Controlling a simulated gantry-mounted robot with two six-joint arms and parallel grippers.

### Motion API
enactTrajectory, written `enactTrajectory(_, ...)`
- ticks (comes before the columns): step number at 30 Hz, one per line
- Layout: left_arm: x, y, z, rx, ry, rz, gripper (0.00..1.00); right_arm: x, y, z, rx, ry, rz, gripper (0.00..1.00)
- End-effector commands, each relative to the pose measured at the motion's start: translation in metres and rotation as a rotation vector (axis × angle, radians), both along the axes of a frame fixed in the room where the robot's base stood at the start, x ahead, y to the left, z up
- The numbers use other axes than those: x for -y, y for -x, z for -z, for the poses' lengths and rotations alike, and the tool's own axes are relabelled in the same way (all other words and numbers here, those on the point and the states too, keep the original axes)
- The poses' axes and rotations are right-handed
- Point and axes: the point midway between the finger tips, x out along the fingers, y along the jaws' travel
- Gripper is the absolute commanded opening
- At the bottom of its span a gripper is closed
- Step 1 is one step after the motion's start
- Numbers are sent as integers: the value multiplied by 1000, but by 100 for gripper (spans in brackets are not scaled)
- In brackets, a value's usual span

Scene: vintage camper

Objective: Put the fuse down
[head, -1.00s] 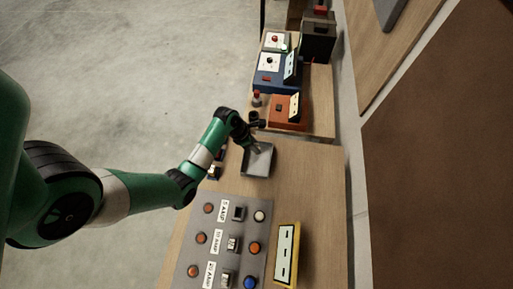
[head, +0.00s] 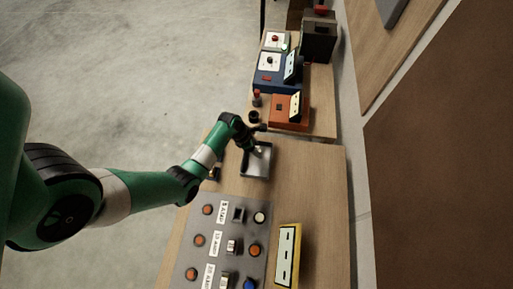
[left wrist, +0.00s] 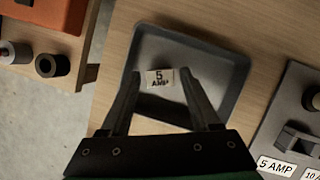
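The fuse (left wrist: 160,78) shows in the left wrist view as a small pale block marked 5 AMP, over the floor of a grey tray (left wrist: 228,92). The tray also shows in the head view (head: 257,174), on the wooden bench. My left gripper (head: 261,151) is over the tray. In the left wrist view its two fingers (left wrist: 160,74) stand apart on either side of the fuse, with a narrow gap at each side. The fuse looks to lie in the tray, though its exact height is hard to tell. My right gripper is not in view.
A grey panel (head: 222,246) with 5 AMP and other labels, buttons and sockets lies nearer on the bench. A yellow-framed box (head: 286,254) stands beside it. Beyond the tray are an orange box (head: 288,111) and a blue box (head: 277,80).

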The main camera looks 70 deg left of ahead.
Motion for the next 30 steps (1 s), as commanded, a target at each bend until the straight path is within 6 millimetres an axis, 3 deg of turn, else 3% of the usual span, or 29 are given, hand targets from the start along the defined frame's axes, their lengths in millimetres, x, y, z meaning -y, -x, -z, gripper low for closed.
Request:
enactTrajectory(11,0,0,-5,1,-1,0,71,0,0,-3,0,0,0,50)
enactTrajectory(14,-1,4,-18,2,-2,-1,71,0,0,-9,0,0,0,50)
enactTrajectory(24,-5,34,-92,3,-2,-1,71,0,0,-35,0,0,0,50)
enactTrajectory(30,-5,44,-113,1,-1,0,71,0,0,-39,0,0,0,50)
